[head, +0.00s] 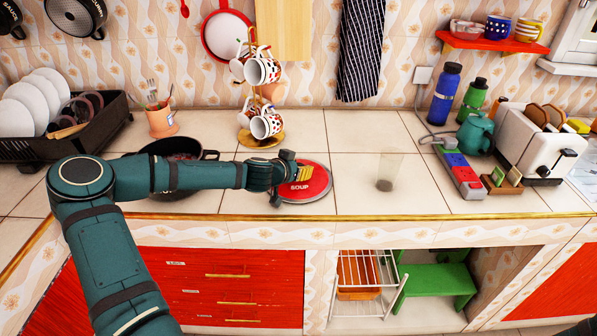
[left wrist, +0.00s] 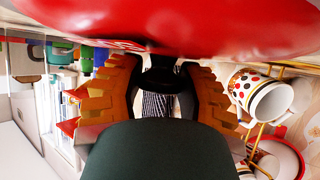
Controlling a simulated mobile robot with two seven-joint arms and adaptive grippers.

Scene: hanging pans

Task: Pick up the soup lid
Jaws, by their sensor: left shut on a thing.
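The soup lid (head: 314,188) is round and red with the word SOUP on it. In the head view it is on or just above the counter, right of the mug tree; I cannot tell if it is lifted. My left gripper (head: 294,178) reaches over the lid's left part and hides some of it. In the left wrist view the red lid (left wrist: 150,25) fills the top, and the ridged fingers of my left gripper (left wrist: 160,85) are shut on its dark knob (left wrist: 160,78). My right gripper is in neither view.
A dark pan (head: 205,155) sits behind my left arm, and the mug tree (head: 262,138) stands behind the gripper. A clear glass (head: 388,172) is to the right, then a power strip (head: 459,170) and a toaster (head: 527,140). Counter between lid and glass is clear.

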